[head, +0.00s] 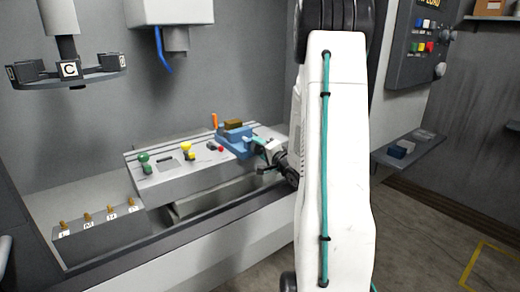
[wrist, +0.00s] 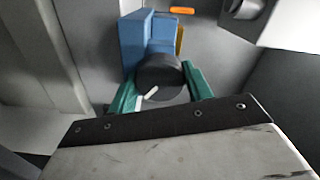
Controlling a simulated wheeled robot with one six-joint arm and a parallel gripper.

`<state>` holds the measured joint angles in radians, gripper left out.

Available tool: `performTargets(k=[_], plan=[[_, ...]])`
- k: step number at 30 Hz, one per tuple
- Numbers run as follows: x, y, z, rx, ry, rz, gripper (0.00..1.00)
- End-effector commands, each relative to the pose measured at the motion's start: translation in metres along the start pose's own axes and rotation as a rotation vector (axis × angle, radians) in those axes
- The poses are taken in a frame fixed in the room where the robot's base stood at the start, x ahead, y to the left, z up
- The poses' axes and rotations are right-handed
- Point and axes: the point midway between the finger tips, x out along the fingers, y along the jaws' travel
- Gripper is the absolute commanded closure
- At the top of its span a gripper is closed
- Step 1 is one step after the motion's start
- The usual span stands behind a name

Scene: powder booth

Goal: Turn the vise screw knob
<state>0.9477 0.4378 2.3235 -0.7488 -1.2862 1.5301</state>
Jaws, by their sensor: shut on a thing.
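The blue vise (head: 236,142) stands at the right end of the grey slotted table. A yellow-brown block (head: 233,125) sits at its top. In the wrist view the vise (wrist: 150,40) lies just beyond the dark round screw knob (wrist: 160,75), which has a pale pointer mark. My gripper (wrist: 160,92) has its green fingers on either side of the knob and is shut on it. In the head view my gripper (head: 262,146) reaches the vise from the right.
A tool carousel (head: 68,72) and a spindle head with a blue hose (head: 163,52) hang above. A control panel (head: 420,45) is at right.

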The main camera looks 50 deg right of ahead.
Motion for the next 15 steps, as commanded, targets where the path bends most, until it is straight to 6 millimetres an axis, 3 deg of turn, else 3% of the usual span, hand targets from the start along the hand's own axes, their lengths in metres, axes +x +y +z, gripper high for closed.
performTargets(k=[1, 3, 11, 15], plan=[[0.0, 0.001, 0.0, 0.001, 0.0, 0.002, 0.42], [0.0, 0.001, 0.0, 0.0, 0.0, 0.002, 0.28], [-0.001, 0.0, 0.0, 0.0, 0.0, 0.001, 0.28], [-0.012, 0.0, -0.001, 0.0, 0.002, 0.001, 0.28]])
